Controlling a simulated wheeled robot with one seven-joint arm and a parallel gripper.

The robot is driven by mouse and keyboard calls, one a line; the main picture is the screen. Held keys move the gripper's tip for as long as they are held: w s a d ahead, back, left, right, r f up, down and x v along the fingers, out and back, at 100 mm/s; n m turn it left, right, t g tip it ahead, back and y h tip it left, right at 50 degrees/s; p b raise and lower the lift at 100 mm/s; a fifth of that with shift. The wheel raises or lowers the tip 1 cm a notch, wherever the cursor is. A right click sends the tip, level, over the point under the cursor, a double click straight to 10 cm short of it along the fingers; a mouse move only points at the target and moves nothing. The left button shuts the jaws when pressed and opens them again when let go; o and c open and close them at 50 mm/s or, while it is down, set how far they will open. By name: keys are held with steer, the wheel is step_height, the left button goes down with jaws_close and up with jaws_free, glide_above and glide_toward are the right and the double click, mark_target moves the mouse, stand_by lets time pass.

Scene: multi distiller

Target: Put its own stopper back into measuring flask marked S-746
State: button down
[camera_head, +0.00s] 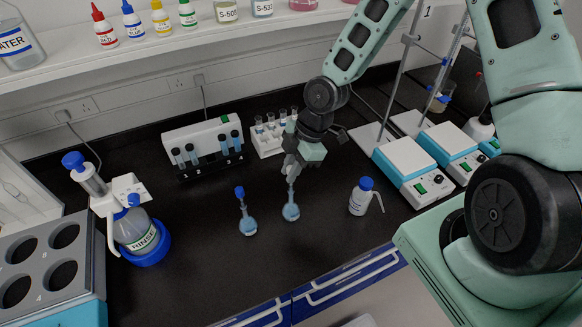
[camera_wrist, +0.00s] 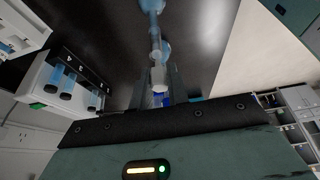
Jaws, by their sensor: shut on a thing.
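My gripper (camera_head: 291,172) points down over the right-hand measuring flask (camera_head: 291,211), which holds blue liquid and stands upright on the black bench. The gripper is shut on a small stopper, mostly hidden by the fingers in the head view. In the wrist view a pale piece with some blue, the stopper (camera_wrist: 158,78), shows between the fingers, in line with the flask's neck (camera_wrist: 155,42). I cannot tell whether it sits in the neck or just above it. A second flask (camera_head: 248,226) stands to the left with a blue stopper (camera_head: 239,191) in its neck. No S-746 marking is readable.
A white wash bottle (camera_head: 359,200) with a blue cap stands to the right. A dispenser bottle (camera_head: 137,232) in a blue base is at the left. Tube racks (camera_head: 268,142) stand behind, and hotplate stirrers (camera_head: 405,165) stand at the right. The bench front is clear.

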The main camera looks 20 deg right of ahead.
steer(key=shift+f+b, duration=0.8)
steer(key=shift+f, duration=0.3)
stand_by(0.6)
steer(key=c, duration=1.3)
jaws_free()
steer(key=v, duration=1.7)
steer(key=shift+r, duration=0.3)
